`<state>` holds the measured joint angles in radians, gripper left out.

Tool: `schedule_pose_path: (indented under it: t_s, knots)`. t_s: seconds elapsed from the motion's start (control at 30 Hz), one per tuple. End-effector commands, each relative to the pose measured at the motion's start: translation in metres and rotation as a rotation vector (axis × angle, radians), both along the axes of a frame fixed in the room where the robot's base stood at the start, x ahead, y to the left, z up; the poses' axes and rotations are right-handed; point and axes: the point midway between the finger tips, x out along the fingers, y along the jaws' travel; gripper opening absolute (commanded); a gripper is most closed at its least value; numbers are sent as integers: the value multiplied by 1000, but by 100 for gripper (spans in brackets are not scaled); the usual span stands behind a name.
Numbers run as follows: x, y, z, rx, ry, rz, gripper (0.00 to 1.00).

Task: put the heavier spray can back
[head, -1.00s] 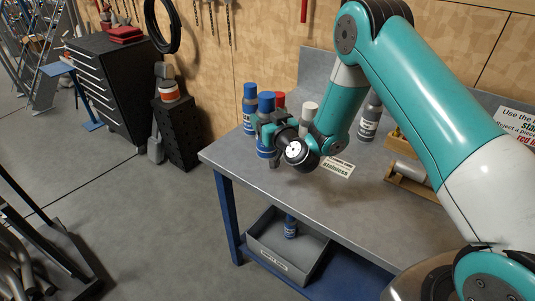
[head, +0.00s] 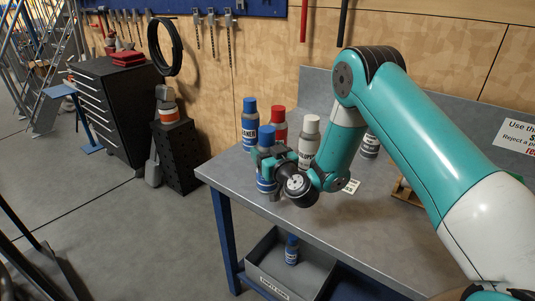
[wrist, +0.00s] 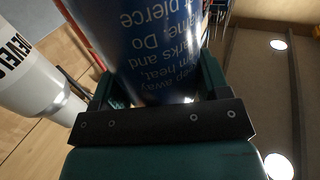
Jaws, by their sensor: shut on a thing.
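My gripper (head: 270,160) is shut on a blue spray can (head: 266,136) near the left end of the grey workbench (head: 225,173). The held can is upright; its blue body also fills the middle of the wrist view (wrist: 160,50), between the jaws. A second blue-capped can (head: 250,125) stands just behind it. A red-capped can (head: 279,125) and a white-capped can (head: 309,142) stand to its right. The white can also shows at the left of the wrist view (wrist: 35,80). I cannot tell whether the held can touches the bench.
A grey bin (head: 275,272) with another blue-capped can (head: 291,250) in it sits on the shelf under the bench. A grey can (head: 370,145) stands behind my arm. A wooden holder (head: 405,193) is at the right. The bench's left edge is close to the held can.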

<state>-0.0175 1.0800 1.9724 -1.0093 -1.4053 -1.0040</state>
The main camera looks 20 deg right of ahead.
Motion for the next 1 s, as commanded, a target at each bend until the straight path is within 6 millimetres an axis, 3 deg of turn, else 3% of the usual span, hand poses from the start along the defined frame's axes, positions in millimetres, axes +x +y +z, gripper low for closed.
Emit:
schedule_pose_path:
  t_s: [0.07,0.1,0.17,0.53,0.63,1.0]
  knots:
    - [0,0,-3,0,-2,0,16]
    - [0,0,-2,0,0,0,78]
    - [0,0,-2,0,0,0,92]
    - [0,0,3,0,0,0,95]
    - [-4,-1,-4,-1,0,0,95]
    - [-36,-6,-8,-1,-3,-1,95]
